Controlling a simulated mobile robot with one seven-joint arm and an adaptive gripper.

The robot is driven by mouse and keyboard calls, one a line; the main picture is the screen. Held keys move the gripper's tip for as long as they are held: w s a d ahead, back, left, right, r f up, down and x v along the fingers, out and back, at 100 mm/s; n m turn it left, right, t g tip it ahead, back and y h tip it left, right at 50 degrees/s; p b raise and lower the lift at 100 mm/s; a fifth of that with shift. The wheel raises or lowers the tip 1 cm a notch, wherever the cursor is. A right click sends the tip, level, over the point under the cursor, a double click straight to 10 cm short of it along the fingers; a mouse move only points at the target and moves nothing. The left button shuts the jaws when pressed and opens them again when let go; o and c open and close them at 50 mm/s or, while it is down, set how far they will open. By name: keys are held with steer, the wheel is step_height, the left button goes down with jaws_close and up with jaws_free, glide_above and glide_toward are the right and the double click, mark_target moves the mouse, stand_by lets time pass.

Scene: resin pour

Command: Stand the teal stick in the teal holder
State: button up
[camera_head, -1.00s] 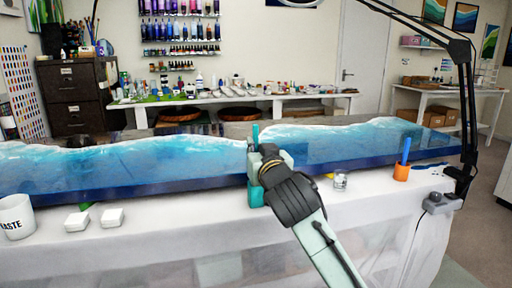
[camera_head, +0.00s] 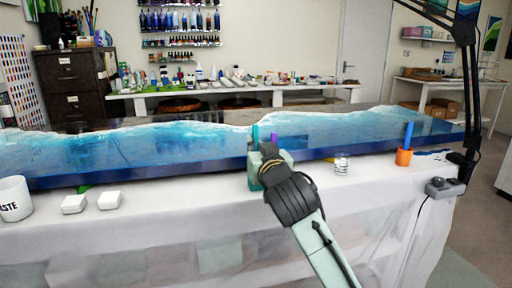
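The teal stick (camera_head: 255,136) stands about upright, its upper part showing just above my gripper (camera_head: 267,160) in front of the blue resin slab. The teal holder (camera_head: 254,182) is at the slab's front edge, partly hidden behind my gripper. The stick's lower end is hidden, so I cannot tell whether it is inside the holder. My fingertips are also hidden by the wrist, so their opening and any contact with the stick cannot be made out. A purple stick-like thing (camera_head: 274,138) shows just right of the teal stick.
The blue-and-white resin slab (camera_head: 100,160) runs across the white-covered table. To the right are a small clear jar (camera_head: 342,165) and an orange holder (camera_head: 403,157) with a blue stick (camera_head: 408,135). At left are a white cup (camera_head: 14,198) and two white blocks (camera_head: 90,202). A lamp (camera_head: 468,100) stands right.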

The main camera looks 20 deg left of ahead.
steer(key=o, duration=0.4)
steer(key=v, duration=1.2)
stand_by(0.6)
